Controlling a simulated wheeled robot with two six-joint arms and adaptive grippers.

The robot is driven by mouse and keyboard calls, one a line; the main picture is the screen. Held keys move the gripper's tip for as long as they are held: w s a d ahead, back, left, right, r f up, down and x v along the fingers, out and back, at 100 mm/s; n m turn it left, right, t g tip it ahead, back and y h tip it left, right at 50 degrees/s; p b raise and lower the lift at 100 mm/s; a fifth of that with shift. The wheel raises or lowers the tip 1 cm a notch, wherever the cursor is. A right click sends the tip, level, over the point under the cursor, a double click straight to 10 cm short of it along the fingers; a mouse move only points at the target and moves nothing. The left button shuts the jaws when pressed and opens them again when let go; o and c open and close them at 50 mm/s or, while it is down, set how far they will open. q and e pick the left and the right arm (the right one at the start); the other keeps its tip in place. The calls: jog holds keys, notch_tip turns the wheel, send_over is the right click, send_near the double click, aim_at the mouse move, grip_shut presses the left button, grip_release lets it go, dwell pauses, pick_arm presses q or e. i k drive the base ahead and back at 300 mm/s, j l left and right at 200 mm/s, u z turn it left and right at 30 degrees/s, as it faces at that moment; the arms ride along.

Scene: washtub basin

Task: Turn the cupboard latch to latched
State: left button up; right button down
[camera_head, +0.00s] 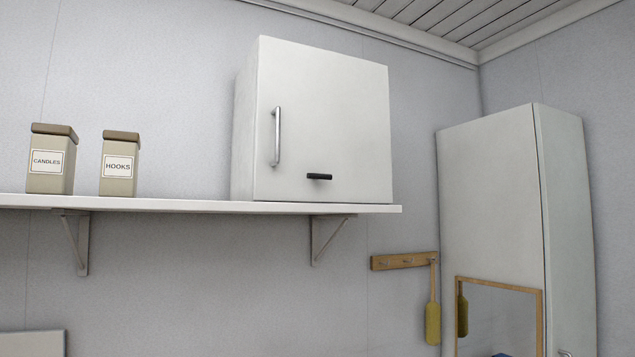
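A white cupboard (335,110) stands on the right end of a wall shelf, and its door looks shut. A vertical silver handle (277,137) is on the left side of the door. A small black latch (319,177) sits low on the door, near the middle, and lies about horizontal. I cannot tell from its look whether it is latched. Neither of my grippers shows in the head view.
The white shelf (180,203) rests on brackets and also holds a CANDLES box (51,180) and a HOOKS box (118,183). A tall white cabinet (490,200) stands at the right, with a wood-framed mirror (541,320). A hook rail (390,262) holds a yellow paddle-shaped thing (433,322).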

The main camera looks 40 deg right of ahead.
aim_at(315, 177)
jog(key=z, duration=0.75)
